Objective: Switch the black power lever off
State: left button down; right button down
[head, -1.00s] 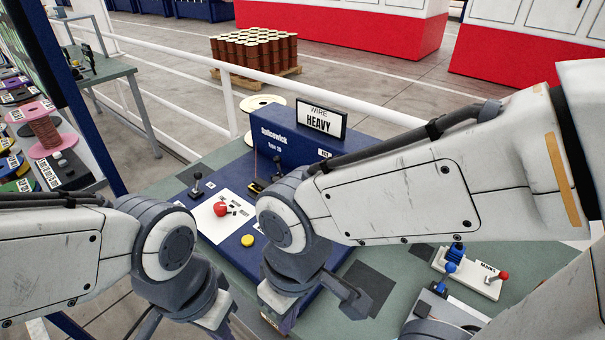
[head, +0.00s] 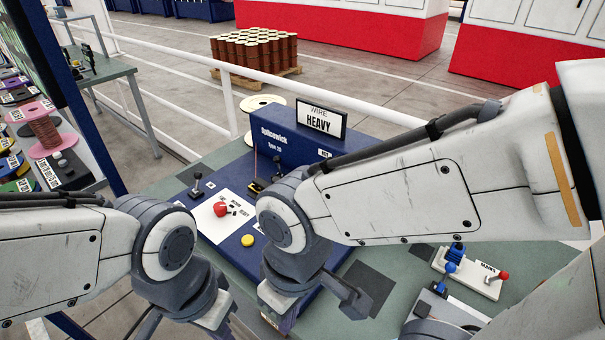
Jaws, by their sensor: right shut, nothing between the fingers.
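The black lever (head: 197,186) stands on the left part of the blue machine (head: 289,142), its round black knob up above a small base. I cannot tell its switch position from here. My right gripper (head: 278,319) points down at the front of the machine, below my right wrist, shut and empty, well apart from the lever. Its fingertips are partly hidden at the lower edge. My left arm reaches in from the left; its gripper is out of the picture below.
A red knob (head: 221,209) and a yellow button (head: 247,240) are on the machine near the lever. A white lever box (head: 468,274) with a red knob is at right. My right forearm covers part of the machine.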

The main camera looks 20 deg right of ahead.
aim_at(198, 176)
jog(key=k, duration=0.65)
jog(key=u, duration=0.45)
jog(key=i, duration=1.6)
jog(key=z, duration=0.45)
